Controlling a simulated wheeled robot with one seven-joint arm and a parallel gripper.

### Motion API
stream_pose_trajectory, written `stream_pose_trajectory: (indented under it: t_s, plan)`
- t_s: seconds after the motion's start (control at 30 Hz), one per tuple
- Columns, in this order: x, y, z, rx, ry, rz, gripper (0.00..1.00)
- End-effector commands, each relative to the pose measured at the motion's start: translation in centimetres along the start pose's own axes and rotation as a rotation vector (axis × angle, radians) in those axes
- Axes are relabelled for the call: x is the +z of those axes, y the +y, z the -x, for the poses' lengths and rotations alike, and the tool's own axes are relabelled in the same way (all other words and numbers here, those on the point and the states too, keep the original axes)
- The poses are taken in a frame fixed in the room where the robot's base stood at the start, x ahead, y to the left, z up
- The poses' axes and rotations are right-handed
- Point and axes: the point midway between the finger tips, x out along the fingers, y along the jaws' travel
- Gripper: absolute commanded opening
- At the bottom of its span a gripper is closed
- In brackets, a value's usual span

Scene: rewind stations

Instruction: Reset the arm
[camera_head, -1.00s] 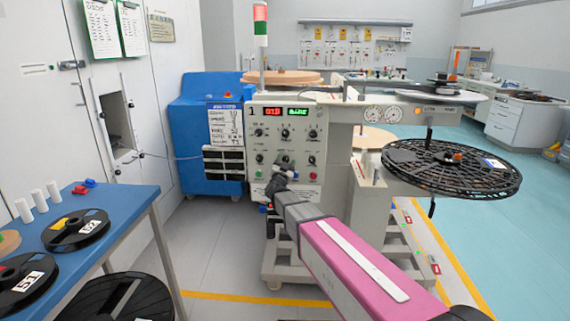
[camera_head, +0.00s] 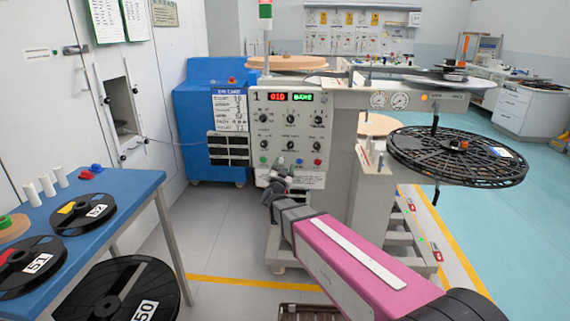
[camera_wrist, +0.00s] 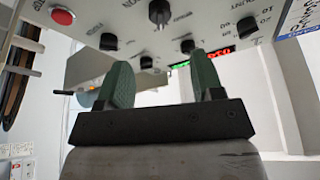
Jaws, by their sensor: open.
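My gripper (camera_head: 282,172) is in front of the lower part of the control panel (camera_head: 290,128) of the rewind station. The panel has knobs, coloured buttons, a red display and a green display. In the wrist view my gripper (camera_wrist: 163,88) has its two green pads apart, with nothing between them. The panel (camera_wrist: 225,18) fills the top of that view, with a red button (camera_wrist: 62,16) and several black knobs. I cannot tell the exact gap between the fingertips and the panel.
A blue table (camera_head: 134,184) at left bears black reels. Another reel (camera_head: 120,292) marked 50 is below it. A blue cabinet (camera_head: 195,115) stands left of the station. A large black reel (camera_head: 458,160) hangs at right. Grey floor (camera_head: 205,235) is open between table and station.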

Motion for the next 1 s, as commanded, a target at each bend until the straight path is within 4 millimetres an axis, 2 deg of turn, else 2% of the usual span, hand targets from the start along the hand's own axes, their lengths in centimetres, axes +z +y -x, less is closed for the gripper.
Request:
stream_pose_trajectory:
  t_s: [0.37, 0.57, 0.77, 1.0]
  plan:
    - [0.2, 0.3, -0.1, -0.018, -0.032, 0.006, 0.61]
    - [1.7, 2.2, 0.0, -0.106, -0.210, 0.042, 0.61]
    - [4.2, 5.8, 1.6, -0.192, -0.495, 0.105, 0.61]
    - [6.5, 12.2, 6.0, -0.215, -0.890, 0.198, 0.61]
